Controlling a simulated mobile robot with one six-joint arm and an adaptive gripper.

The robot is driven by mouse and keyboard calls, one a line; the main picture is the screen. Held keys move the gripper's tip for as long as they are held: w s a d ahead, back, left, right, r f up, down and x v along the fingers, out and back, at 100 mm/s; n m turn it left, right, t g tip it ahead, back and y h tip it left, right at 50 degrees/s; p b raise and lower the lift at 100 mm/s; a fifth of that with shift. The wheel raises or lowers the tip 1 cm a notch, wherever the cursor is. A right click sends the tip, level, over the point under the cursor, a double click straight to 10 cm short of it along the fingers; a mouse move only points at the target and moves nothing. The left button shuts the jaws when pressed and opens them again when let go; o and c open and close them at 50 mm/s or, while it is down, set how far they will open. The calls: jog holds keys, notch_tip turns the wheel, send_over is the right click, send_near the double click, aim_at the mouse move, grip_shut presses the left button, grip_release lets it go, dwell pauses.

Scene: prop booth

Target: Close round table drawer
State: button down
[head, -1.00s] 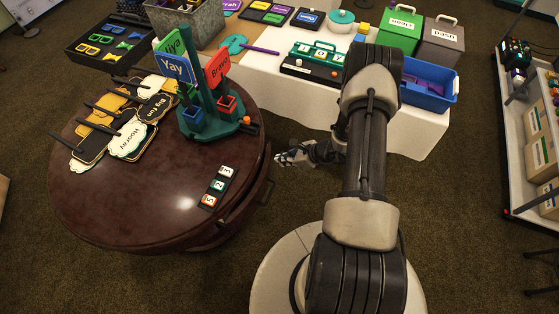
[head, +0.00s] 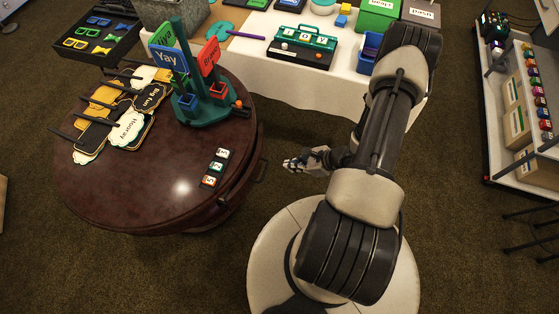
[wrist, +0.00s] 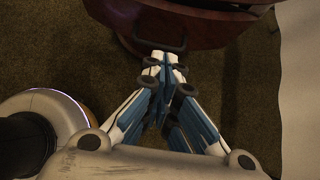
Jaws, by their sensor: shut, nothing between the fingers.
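The round table (head: 110,205) is dark reddish wood with a glossy top, at the left of the head view. Its drawer (head: 238,192) shows on the right side below the tabletop rim, with a dark handle (head: 262,172) that sticks out to the right. How far the drawer stands out is hard to tell. My gripper (head: 287,164) is just right of the handle at a lower height than the tabletop, apart from it in this view. In the wrist view the shut, empty fingertips (wrist: 164,58) point at the dark handle bar (wrist: 158,46) close ahead; contact cannot be told.
On the tabletop are a green stand (head: 205,105) with word signs, several paddle signs (head: 128,128) and number tiles (head: 215,167). A white-clothed table (head: 300,85) stands behind, a shelf (head: 520,120) at the right.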

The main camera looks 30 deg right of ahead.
aim_at(256, 163)
jog(key=b+x, duration=0.1)
jog(key=x, duration=0.3)
jog(key=w+r+b+x, duration=0.1)
jog(key=x, duration=0.2)
jog(key=b+x, duration=0.1)
jog(key=x, duration=0.3)
jog(key=shift+w+a, duration=0.4)
jog(key=shift+w+a+r, duration=0.1)
jog(key=shift+w+a, duration=0.15)
jog(key=shift+w, duration=0.05)
jog(key=shift+w+a+b, duration=0.5)
jog(key=shift+w+a, duration=0.4)
jog(key=shift+w, duration=0.25)
jog(key=shift+s+d, duration=0.1)
jog(key=shift+d, duration=0.05)
